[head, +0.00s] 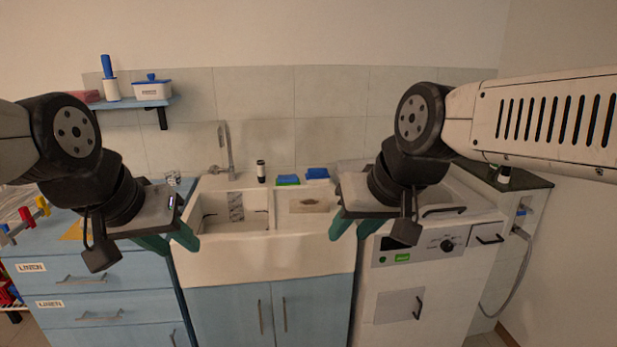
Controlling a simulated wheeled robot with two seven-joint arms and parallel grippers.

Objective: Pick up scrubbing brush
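I cannot tell for sure which thing is the scrubbing brush. A blue-handled item with a white lower part (109,78) stands upright on the wall shelf at the upper left. A small blue block (317,174) and a blue and green block (288,180) lie on the sink's back ledge, too small to identify. My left gripper (172,243) is open and empty, in front of the sink's left side. My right gripper (349,231) is open and empty, in front of the sink's right side. Both point downward, apart from these items.
The white sink (275,255) has a tall faucet (229,150) at its back left. A dark bottle (261,171) stands on the ledge. A white tub (152,89) shares the shelf (128,104). A washing machine (428,250) stands right, blue drawers (90,280) left.

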